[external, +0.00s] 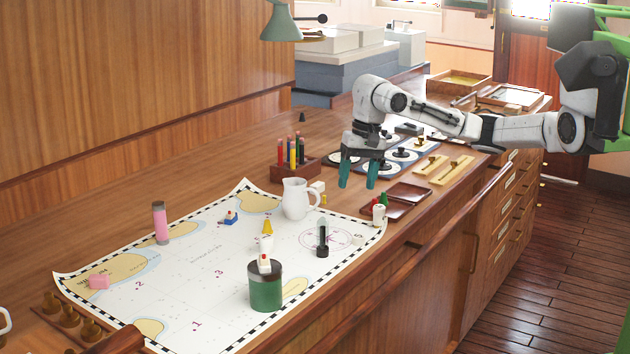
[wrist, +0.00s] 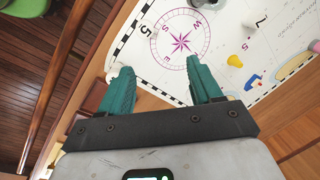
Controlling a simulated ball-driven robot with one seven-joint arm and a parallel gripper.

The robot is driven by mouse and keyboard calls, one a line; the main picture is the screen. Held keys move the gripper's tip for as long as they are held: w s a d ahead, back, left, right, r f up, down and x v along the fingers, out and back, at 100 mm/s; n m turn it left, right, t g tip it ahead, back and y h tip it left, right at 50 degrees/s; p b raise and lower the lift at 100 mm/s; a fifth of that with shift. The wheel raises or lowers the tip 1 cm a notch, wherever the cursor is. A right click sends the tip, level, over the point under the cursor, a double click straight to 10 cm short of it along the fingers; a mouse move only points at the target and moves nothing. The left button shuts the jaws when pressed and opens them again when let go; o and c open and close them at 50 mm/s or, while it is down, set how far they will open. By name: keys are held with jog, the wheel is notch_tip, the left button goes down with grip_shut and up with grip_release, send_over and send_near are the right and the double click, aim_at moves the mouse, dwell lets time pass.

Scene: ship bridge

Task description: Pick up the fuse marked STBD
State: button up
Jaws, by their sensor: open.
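I cannot read a STBD mark on anything, so I cannot tell which thing is the fuse. A small white upright piece (external: 379,214) stands near the chart's right edge, beside a dark red tray. A white piece with a red patch (external: 264,262) sits on a green canister (external: 266,292). A small pale block (external: 318,187) lies behind the white jug. My gripper (external: 358,187) is open and empty, in the air above the counter near the tray. In the wrist view its teal fingers (wrist: 159,68) are spread over the chart's edge.
The chart (external: 190,290) bears a white jug (external: 295,199), a dark upright piece (external: 322,240), a pink cylinder (external: 160,223) and a yellow cone (external: 267,227). A pencil holder (external: 293,170) stands behind. The red tray (external: 408,195) lies right of my gripper.

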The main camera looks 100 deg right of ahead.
aim_at(380, 207)
jog(key=s+d+m, duration=0.1)
jog(key=s, duration=0.1)
jog(key=s+d+m+g, duration=0.1)
jog(key=s+d, duration=0.1)
jog(key=s+d+m+g, duration=0.1)
jog(key=s+d, duration=0.1)
jog(key=shift+s+d+f, duration=0.2)
jog(key=shift+s+f, duration=0.05)
jog(key=shift+f, duration=0.05)
jog(key=shift+s+d+f, duration=0.15)
jog(key=shift+s+f, duration=0.05)
notch_tip(380, 207, down, 5)
jog(key=shift+s+a+f+p, duration=0.1)
jog(key=shift+a+f+p, duration=0.1)
jog(key=shift+f, duration=0.7)
jog(key=shift+s+a+f+p, duration=0.1)
jog(key=shift+f+p, duration=0.05)
jog(key=shift+f, duration=0.7)
jog(key=shift+a+f+p, duration=0.1)
jog(key=shift+f+p, duration=0.1)
jog(key=shift+f, duration=0.7)
jog(key=c, duration=1.1)
